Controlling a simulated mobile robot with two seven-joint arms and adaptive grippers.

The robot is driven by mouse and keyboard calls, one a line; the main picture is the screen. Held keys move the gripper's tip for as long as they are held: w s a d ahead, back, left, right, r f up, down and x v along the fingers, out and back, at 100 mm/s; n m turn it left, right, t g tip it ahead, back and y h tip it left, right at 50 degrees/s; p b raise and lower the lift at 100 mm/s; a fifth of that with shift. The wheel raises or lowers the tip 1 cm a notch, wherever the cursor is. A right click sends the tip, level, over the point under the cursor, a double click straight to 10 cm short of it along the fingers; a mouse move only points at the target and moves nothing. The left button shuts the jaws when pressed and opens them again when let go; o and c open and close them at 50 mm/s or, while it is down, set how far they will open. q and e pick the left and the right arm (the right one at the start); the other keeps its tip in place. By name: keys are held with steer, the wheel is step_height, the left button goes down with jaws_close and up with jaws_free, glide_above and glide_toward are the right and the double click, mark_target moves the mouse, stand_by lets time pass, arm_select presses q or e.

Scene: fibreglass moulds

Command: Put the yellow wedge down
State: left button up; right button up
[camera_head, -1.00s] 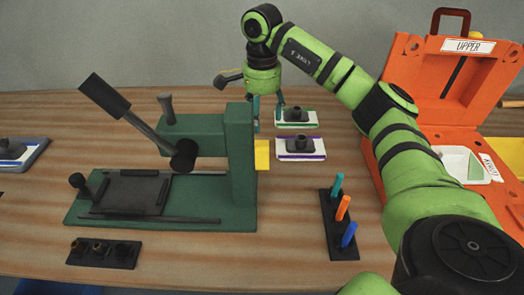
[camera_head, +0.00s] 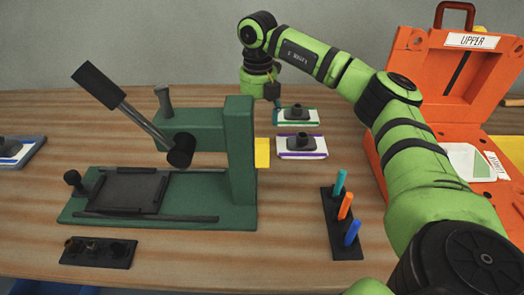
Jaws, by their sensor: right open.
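The yellow wedge (camera_head: 262,152) shows as a small yellow block at the right side of the green press's upright column. Part of it is hidden behind the column, so I cannot tell what it rests on. My right gripper (camera_head: 264,99) is above and behind the wedge, apart from it, beyond the press (camera_head: 240,150). It is open, and its fingers are partly hidden by the column. My left gripper is not in view.
Two white plates with dark knobs, one green-edged (camera_head: 297,117) and one purple-edged (camera_head: 302,146), lie right of the wedge. A black rack (camera_head: 340,235) holds coloured sticks. An open orange case (camera_head: 425,90) stands at the right. The front middle of the table is bare.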

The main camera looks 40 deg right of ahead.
mark_target(263, 142)
steer(key=shift+m, duration=0.4)
steer(key=shift+f, duration=0.25)
steer(key=f, duration=0.2)
steer(key=f+p, duration=0.1)
steer(key=f, duration=0.1)
steer(key=d+f, duration=0.1)
steer(key=f, duration=0.1)
steer(key=shift+s+p, duration=0.2)
steer(key=shift+p, duration=0.1)
steer(key=shift+f, duration=0.35)
steer(key=shift+a, duration=0.1)
steer(key=c, duration=1.3)
steer(key=shift+s, duration=0.1)
steer(key=shift+f, duration=0.1)
jaws_close()
